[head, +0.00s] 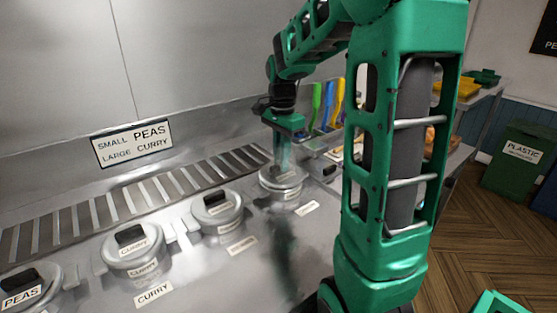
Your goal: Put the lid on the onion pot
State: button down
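No label legibly reads onion, so I cannot tell for sure which pot is the onion pot. The farthest round steel pot (281,187) has a small unreadable label on its side. My gripper (283,165) points down over the top of this pot, with its green fingers at or just above it. I cannot tell whether the fingers are open or hold a lid knob, nor whether a lid sits on this pot. A nearer pot (218,222) wears a lid with a black handle (216,198); its label is too blurred to read.
A curry pot (133,262) and a peas pot (38,296), both with black-handled lids, stand nearer at left. A slotted vent (130,197) and a sign (132,143) lie behind. Coloured utensils (328,105) stand beyond my arm. Bare steel counter lies in front.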

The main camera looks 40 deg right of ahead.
jog(key=shift+f, duration=0.25)
dwell(0.5)
jog(key=c, duration=1.2)
grip_release()
jog(key=shift+r, duration=3.5)
jog(key=s+a+f+n, duration=0.1)
jog(key=s+n, duration=0.3)
jog(key=s, duration=0.4)
jog(key=s+a+f+n, duration=0.2)
jog(key=s+f+n, duration=0.1)
jog(key=s, duration=0.5)
jog(key=s+a+f+n, duration=0.1)
jog(key=s+f+n, duration=0.3)
jog(key=s, duration=0.4)
jog(key=shift+s+a+f+n, duration=0.25)
jog(key=shift+s+a+n, duration=0.05)
jog(key=shift+s, duration=0.05)
